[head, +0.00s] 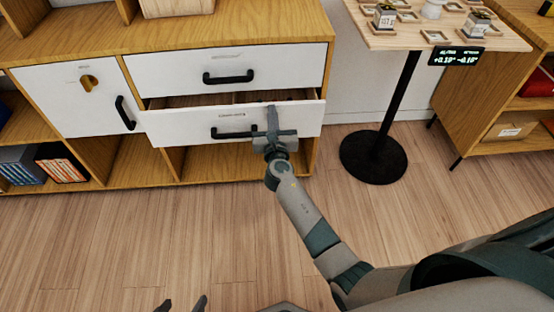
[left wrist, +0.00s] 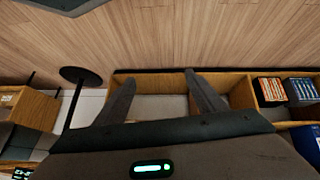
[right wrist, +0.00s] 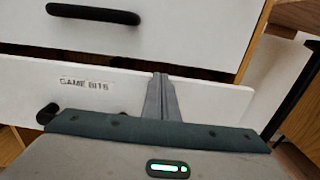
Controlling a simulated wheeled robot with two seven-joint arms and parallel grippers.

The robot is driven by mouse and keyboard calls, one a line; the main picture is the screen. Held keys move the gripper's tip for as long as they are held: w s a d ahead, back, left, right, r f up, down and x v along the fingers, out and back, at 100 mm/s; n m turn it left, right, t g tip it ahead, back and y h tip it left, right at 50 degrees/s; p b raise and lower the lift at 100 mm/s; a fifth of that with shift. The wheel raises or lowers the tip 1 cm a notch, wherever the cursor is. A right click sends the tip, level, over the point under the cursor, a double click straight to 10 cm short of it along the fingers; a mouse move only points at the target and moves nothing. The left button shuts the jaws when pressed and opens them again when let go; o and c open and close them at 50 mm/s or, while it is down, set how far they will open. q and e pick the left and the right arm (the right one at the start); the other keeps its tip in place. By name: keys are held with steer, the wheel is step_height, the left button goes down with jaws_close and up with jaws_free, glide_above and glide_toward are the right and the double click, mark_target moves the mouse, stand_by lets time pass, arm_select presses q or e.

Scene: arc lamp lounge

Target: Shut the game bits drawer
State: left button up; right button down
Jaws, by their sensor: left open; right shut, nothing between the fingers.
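The game bits drawer (head: 177,128) is the lower white drawer of the wooden cabinet. It stands partly open, with its inside showing above its front. Its black handle (head: 234,133) is left of my right gripper (head: 271,108). The right gripper is shut and empty, its fingertips at the drawer front's top edge, right of the middle; I cannot tell whether they touch. The right wrist view shows the drawer front (right wrist: 212,102) with its "GAME BITS" label (right wrist: 86,84) left of the fingers. My left gripper (head: 183,303) is open and empty, low over the floor, away from the drawer.
The closed upper drawer (head: 290,65) is directly above. A closed white door (head: 75,100) is to the left, with open shelves below. A small table (head: 480,38) on a black round base (head: 373,158) stands to the right. The floor in front is clear.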

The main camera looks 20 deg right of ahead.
arm_select(q)
steer(key=shift+w+d+r, duration=0.25)
steer(key=shift+d+r, duration=0.05)
steer(key=shift+r, duration=0.05)
arm_select(e)
steer(key=shift+x, duration=1.75)
arm_select(q)
steer(key=shift+s+f, duration=0.1)
arm_select(e)
steer(key=shift+f, duration=0.1)
arm_select(q)
steer(key=shift+a, duration=0.1)
